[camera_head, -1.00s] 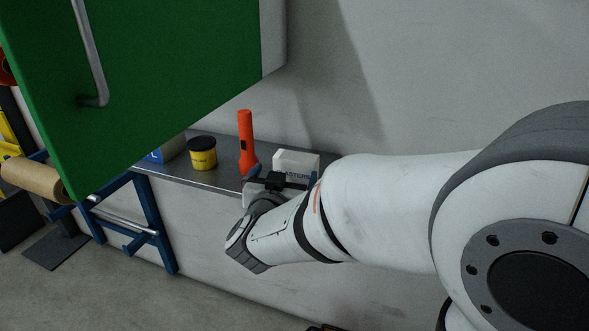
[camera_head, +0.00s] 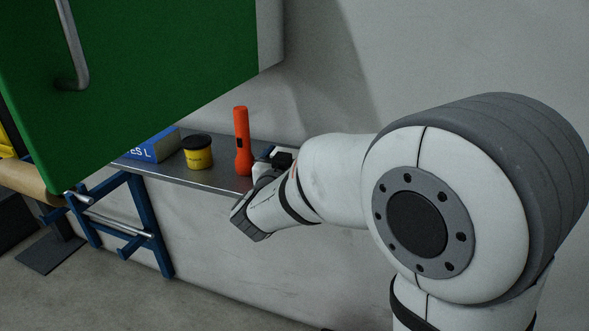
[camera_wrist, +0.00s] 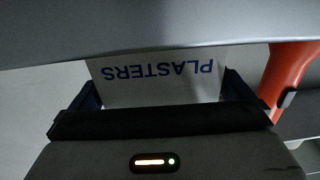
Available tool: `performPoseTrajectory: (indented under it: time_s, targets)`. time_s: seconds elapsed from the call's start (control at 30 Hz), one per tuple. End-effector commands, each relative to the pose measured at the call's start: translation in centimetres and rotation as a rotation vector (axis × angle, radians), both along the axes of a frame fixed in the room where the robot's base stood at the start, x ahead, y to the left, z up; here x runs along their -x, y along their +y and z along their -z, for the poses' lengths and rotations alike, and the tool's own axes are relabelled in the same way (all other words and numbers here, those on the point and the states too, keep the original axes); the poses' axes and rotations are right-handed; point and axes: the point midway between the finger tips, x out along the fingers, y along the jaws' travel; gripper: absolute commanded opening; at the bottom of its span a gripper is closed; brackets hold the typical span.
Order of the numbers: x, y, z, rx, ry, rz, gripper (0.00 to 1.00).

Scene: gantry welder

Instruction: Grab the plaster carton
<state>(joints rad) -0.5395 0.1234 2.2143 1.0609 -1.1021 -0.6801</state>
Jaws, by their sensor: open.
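The plaster carton (camera_wrist: 155,82) is a white box with blue "PLASTERS" lettering, upside down in the wrist view. It stands on the grey metal shelf (camera_head: 205,178). In the wrist view my gripper (camera_wrist: 162,92) is open, with one dark finger at each side of the carton's lettered face. Whether the fingers touch the carton cannot be told. In the head view my gripper (camera_head: 278,160) is at the shelf, right of the orange torch, and my arm hides most or all of the carton.
The orange torch (camera_head: 243,145) stands upright close beside my gripper; it also shows in the wrist view (camera_wrist: 288,75). A yellow tub with a black lid (camera_head: 198,156) and a blue box (camera_head: 153,147) are farther left. A green panel with a handle (camera_head: 150,70) hangs over the shelf's left part.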

Motion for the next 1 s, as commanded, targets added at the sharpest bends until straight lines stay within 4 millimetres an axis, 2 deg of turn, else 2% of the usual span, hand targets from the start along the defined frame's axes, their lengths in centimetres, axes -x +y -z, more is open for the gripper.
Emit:
performPoseTrajectory:
  time_s: [0.13, 0.5, 0.77, 0.87, 1.0]
  targets:
    - [0.0, 0.0, 0.0, 0.000, 0.000, 0.000, 0.99]
    - [0.0, -0.1, 0.0, 0.000, 0.000, 0.001, 0.69]
    - [0.0, -0.1, -0.3, -0.001, -0.001, 0.001, 0.68]
    - [0.0, -0.1, -1.4, -0.002, -0.003, 0.001, 0.68]
    - [0.0, -0.1, -4.2, -0.004, -0.005, 0.002, 0.68]
